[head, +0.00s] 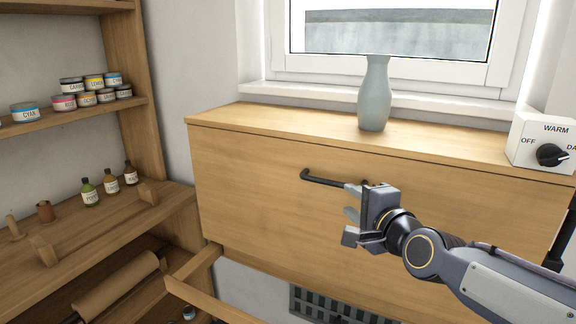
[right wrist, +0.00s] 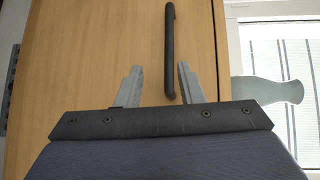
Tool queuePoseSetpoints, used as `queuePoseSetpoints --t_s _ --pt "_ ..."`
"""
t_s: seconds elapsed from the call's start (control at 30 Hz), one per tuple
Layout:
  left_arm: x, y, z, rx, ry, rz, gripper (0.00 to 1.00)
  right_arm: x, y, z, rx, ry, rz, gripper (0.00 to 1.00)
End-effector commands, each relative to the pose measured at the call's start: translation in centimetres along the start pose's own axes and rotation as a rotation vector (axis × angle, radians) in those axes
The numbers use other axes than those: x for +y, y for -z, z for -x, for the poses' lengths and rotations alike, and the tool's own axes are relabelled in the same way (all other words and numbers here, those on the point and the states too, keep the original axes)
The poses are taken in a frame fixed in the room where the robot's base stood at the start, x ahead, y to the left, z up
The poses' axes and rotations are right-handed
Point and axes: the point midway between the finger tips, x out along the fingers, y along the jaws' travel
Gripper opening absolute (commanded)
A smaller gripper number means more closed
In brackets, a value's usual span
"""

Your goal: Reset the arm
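My right gripper (head: 349,200) is in front of the wooden cabinet front (head: 270,190), near the right end of its dark bar handle (head: 325,179). In the right wrist view the two fingers of the gripper (right wrist: 159,68) stand apart with nothing clamped between them. The handle (right wrist: 169,45) shows there just beside the right-hand finger, its near end between the fingers as seen. I cannot tell whether a finger touches it. My left gripper is not in view.
A grey-blue vase (head: 374,98) stands on the cabinet top below the window. A switch box (head: 543,143) with a dark knob sits at its right end. Left shelves hold several ink tins (head: 64,103) and small bottles (head: 111,181). A wooden drawer or ledge (head: 205,295) juts out below.

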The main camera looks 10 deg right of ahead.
Motion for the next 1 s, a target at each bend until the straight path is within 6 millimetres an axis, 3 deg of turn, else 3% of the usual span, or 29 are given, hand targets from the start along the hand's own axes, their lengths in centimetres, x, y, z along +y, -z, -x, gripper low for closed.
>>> queuePoseSetpoints --t_s 0.07,0.13,0.4,0.5,0.67,1.0 --pt "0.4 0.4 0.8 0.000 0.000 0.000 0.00 1.3 0.0 2.6 -0.019 -0.081 0.121 0.34" --pt "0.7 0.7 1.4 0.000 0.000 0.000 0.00 3.7 -0.2 5.7 -0.063 -0.191 0.279 0.34" --pt "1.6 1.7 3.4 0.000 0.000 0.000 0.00 15.0 -2.8 19.0 -0.413 -0.557 0.830 0.34" --pt "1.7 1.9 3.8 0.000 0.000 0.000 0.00 17.7 -3.8 22.3 -0.536 -0.616 0.939 0.34" --pt "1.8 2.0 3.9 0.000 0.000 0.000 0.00 19.8 -4.6 24.7 -0.640 -0.652 1.017 0.34" --pt "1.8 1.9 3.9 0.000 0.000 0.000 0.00 20.0 -4.6 24.8 -0.649 -0.654 1.022 0.34"
